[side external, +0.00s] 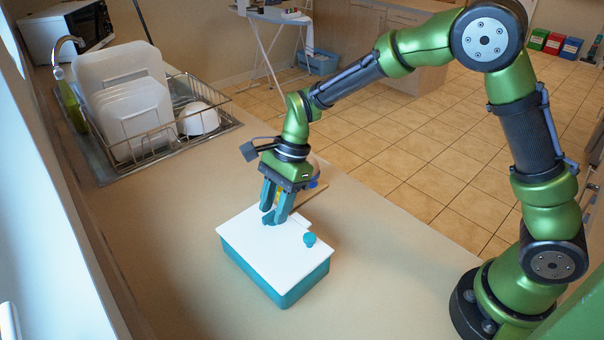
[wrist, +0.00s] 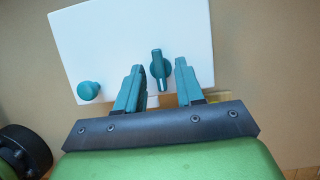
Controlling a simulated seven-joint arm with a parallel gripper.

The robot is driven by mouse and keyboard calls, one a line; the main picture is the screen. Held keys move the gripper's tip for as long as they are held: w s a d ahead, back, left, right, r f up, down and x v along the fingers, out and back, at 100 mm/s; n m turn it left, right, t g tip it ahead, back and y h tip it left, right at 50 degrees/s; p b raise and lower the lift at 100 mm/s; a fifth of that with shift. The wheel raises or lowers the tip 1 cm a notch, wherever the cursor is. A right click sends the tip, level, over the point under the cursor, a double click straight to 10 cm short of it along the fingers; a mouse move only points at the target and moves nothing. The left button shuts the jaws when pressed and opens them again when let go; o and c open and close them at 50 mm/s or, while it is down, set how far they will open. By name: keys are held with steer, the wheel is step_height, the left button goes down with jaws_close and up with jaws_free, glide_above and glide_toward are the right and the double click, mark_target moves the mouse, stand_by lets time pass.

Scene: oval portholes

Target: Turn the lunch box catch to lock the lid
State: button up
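The lunch box (side external: 262,275) is a teal box on the counter with a flat white lid (side external: 255,240) on top. The teal catch (wrist: 160,70) is a round hub with a long narrow bar. In the wrist view its bar points up and down the picture, towards the lid edge nearest my gripper. My gripper (side external: 269,215) is over the lid near its far edge, fingers pointing down. In the wrist view the fingers are apart, one on each side of the catch, with gaps visible. The fingers hide the catch in the side view.
A round teal knob (side external: 309,239) stands on the lid near a corner; it also shows in the wrist view (wrist: 88,91). A dish rack (side external: 150,145) with white dishes is at the back left. The counter left of the box is clear.

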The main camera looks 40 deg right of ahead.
steer(key=shift+c, duration=0.4)
jaws_close()
steer(key=shift+n, duration=0.3)
steer(key=n, duration=0.1)
steer(key=n+g, duration=0.1)
steer(key=n, duration=0.2)
steer(key=shift+w+g+h, duration=0.25)
steer(key=shift+g+h, duration=0.05)
steer(key=shift+g, duration=0.1)
steer(key=n, duration=0.2)
steer(key=n+g+h, duration=0.1)
steer(key=n, duration=0.2)
steer(key=shift+w+a+g, duration=0.15)
steer(key=shift+a+g, duration=0.05)
steer(key=shift+g, duration=0.1)
steer(key=n, duration=0.2)
steer(key=n+h, duration=0.1)
steer(key=n, duration=0.1)
steer(key=shift+a+n+g+h, duration=0.2)
steer(key=shift+n+g+h, duration=0.1)
steer(key=shift+g, duration=0.1)
steer(key=shift+a+n+h, duration=0.1)
steer(key=shift+n+h, duration=0.6)
steer(key=shift+n, duration=1.1)
